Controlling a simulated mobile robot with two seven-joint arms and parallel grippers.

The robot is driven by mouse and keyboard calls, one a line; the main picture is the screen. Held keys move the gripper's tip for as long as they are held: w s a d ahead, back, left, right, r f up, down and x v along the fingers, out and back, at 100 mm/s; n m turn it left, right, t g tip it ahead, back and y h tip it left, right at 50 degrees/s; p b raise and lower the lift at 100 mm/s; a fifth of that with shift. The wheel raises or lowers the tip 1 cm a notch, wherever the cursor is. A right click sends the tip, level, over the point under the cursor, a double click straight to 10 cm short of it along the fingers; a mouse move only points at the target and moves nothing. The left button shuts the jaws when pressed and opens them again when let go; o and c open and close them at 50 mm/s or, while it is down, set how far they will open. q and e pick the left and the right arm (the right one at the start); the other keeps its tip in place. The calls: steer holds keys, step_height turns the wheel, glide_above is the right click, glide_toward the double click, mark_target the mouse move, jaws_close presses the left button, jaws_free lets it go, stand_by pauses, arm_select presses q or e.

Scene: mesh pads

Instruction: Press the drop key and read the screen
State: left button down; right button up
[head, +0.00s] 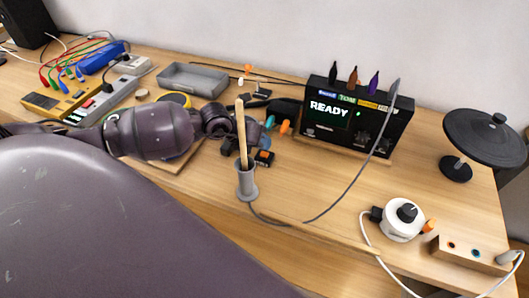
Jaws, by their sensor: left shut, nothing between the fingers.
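A black box (389,142) stands on the wooden table right of centre. Its lit screen (329,110) reads READY in white letters. Coloured labels run along its top edge; most are too small to read, and I cannot tell which key is the drop key. Three small pointed bottles, black, brown and purple (373,83), stand on top. My left arm reaches in from the left. My left gripper (289,108) is dark, shut and empty, beside the box's left side; its fingertips are hard to make out, and I cannot tell if they touch. My right gripper is not in view.
A grey cup (247,184) with a wooden stick stands in front. A grey tray (193,79) and a yellow meter (62,98) with leads lie left. A white dial unit (402,221), a socketed wooden block (463,254) and a black disc stand (484,137) are right. A grey cable crosses the front.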

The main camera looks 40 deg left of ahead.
mark_target(263, 153)
arm_select(q)
steer(key=shift+f, duration=0.2)
stand_by(0.4)
steer(key=shift+f, duration=0.25)
steer(key=shift+f, duration=0.1)
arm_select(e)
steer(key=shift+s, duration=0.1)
arm_select(q)
steer(key=shift+f, duration=0.3)
stand_by(0.6)
steer(key=shift+r+p, duration=0.8)
steer(key=shift+r, duration=0.1)
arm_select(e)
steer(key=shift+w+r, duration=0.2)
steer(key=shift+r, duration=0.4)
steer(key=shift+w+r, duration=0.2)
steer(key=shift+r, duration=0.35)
arm_select(q)
step_height(263, 153, up, 6)
steer(key=p, duration=0.5)
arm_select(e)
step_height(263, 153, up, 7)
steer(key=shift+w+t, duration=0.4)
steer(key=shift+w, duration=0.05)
